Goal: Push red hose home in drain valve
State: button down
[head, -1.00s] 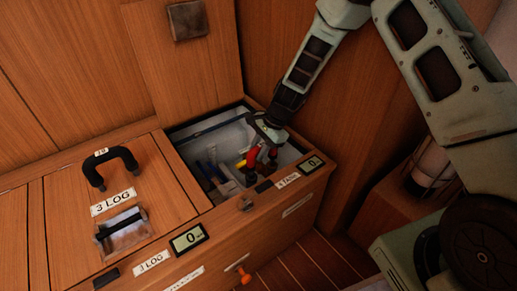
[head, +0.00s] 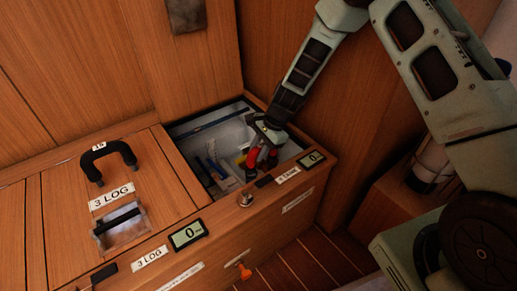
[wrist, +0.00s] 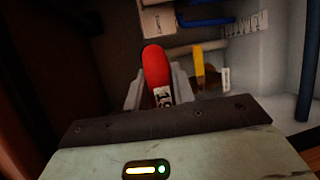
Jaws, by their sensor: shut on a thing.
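My gripper (head: 262,150) reaches down into an open compartment at the right end of the wooden cabinet. It is shut on the red hose (head: 254,158). In the wrist view the red hose (wrist: 155,68) stands up between my two fingers and carries a white tag with dark print. A yellow handle-like piece (wrist: 198,68) stands just to the right of the hose, apart from it; I cannot tell whether it belongs to the drain valve. The hose's far end and its seat in the valve are hidden.
The compartment's wooden rim (head: 290,165) surrounds my gripper closely. Blue lines (head: 213,165) lie inside, left of the hose. A closed lid with a black handle (head: 108,158), labelled 3 LOG, is to the left.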

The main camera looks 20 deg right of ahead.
jog(key=shift+f, duration=0.65)
jog(key=c, duration=0.7)
grip_release()
jog(key=shift+r+p, duration=3.25)
jog(key=shift+r, duration=0.3)
